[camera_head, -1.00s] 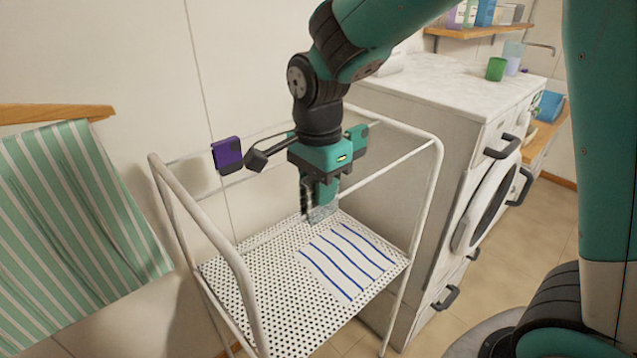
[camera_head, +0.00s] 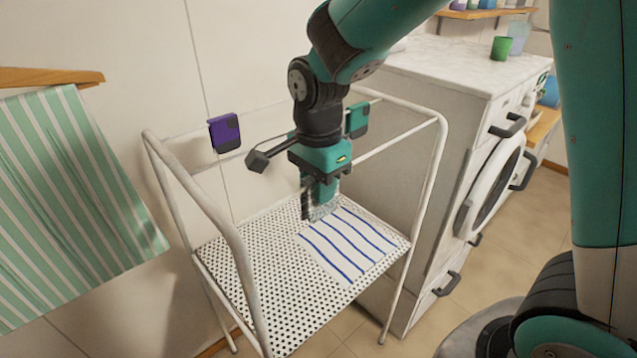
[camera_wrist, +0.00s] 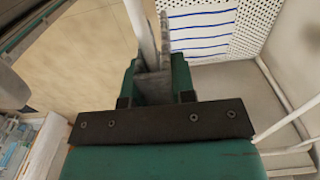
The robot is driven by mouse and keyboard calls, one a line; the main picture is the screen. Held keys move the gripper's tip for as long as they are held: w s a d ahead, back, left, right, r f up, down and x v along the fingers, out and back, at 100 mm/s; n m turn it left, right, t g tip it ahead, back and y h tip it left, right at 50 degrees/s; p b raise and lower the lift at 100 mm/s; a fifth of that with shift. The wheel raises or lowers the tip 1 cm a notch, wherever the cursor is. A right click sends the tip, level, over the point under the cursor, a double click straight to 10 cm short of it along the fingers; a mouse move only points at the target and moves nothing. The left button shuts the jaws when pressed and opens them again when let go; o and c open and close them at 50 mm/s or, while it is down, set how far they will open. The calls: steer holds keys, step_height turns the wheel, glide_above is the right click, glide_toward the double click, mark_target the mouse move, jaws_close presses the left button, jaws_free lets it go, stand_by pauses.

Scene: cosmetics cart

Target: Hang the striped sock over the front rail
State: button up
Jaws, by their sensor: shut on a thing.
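My gripper (camera_head: 320,203) is shut on a thin grey cloth that I take to be the striped sock (camera_head: 308,206); its stripes are hard to make out. In the wrist view the sock (camera_wrist: 153,85) is pinched between the fingers and extends toward the top of the picture. The cart has a white tube frame. A rail (camera_head: 395,139) runs from its right corner toward my gripper and is lost behind it. In the wrist view a white tube (camera_wrist: 138,22) passes close beside the sock; I cannot tell whether they touch.
A white cloth with blue stripes (camera_head: 345,245) lies on the cart's perforated shelf (camera_head: 250,265). A purple clip (camera_head: 224,132) and a teal clip (camera_head: 357,119) are on the back rail. A white washing machine (camera_head: 440,160) stands right; a green striped towel (camera_head: 75,200) hangs left.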

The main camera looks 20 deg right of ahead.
stand_by(0.3)
steer(key=o, duration=1)
step_height(320, 180, up, 17)
steer(key=b, duration=0.2)
steer(key=s+a+f+n+y, duration=0.2)
steer(key=s+f+n, duration=0.3)
steer(key=s+n, duration=0.4)
steer(key=s+a+f+n+y, duration=0.2)
steer(key=s+f+n, duration=0.4)
steer(key=s+n, duration=0.3)
steer(key=n, duration=0.3)
steer(key=shift+s+a+n, duration=0.15)
steer(key=shift+s+n, duration=0.05)
steer(key=shift+n, duration=0.1)
